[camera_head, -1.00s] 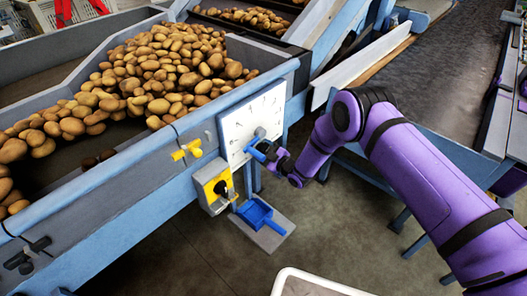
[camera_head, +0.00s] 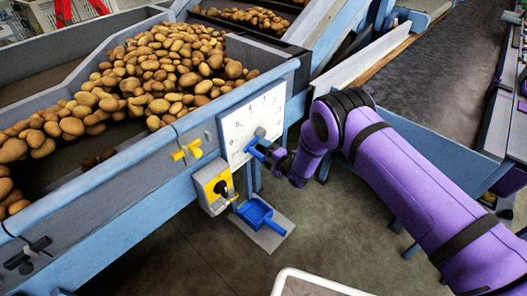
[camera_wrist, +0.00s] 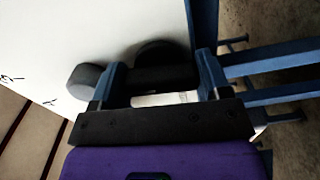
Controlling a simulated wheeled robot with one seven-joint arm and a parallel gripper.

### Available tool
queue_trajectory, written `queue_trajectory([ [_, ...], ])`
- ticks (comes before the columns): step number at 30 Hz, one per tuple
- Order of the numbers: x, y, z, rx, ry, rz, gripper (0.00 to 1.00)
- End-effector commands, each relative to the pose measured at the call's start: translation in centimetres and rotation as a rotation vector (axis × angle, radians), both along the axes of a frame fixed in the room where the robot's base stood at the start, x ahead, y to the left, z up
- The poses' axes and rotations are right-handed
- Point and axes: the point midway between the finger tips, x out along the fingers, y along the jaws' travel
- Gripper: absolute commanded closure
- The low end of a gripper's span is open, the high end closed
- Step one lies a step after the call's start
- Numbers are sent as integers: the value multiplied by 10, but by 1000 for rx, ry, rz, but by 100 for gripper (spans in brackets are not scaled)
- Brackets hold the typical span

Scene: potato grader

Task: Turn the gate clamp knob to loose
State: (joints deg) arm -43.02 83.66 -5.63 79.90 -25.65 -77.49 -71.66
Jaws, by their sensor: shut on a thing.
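A dark grey knob (camera_head: 260,132) sits on the white numbered dial plate (camera_head: 232,128) on the side of the blue machine. In the wrist view the dark knob (camera_wrist: 163,74) shows as a bar between my fingers, with rounded dark parts behind and to the left. My gripper (camera_head: 258,151) has blue fingers and is at the lower part of the plate, just below the top of the knob. In the wrist view my gripper (camera_wrist: 160,82) is shut on the knob, a finger at each side. I cannot read the knob's setting.
A yellow handle (camera_head: 186,150) and a yellow box with a black switch (camera_head: 217,187) are left of the plate. Potatoes (camera_head: 165,70) fill the hopper above. Open floor lies below and right.

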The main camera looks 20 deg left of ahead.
Motion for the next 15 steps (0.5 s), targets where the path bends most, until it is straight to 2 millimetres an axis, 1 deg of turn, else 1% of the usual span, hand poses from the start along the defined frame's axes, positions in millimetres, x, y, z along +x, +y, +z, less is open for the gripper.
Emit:
queue_trajectory([
  [6,0,-1,-1,-35,-79,0,53],
  [15,0,-1,-1,-49,-114,-1,53],
])
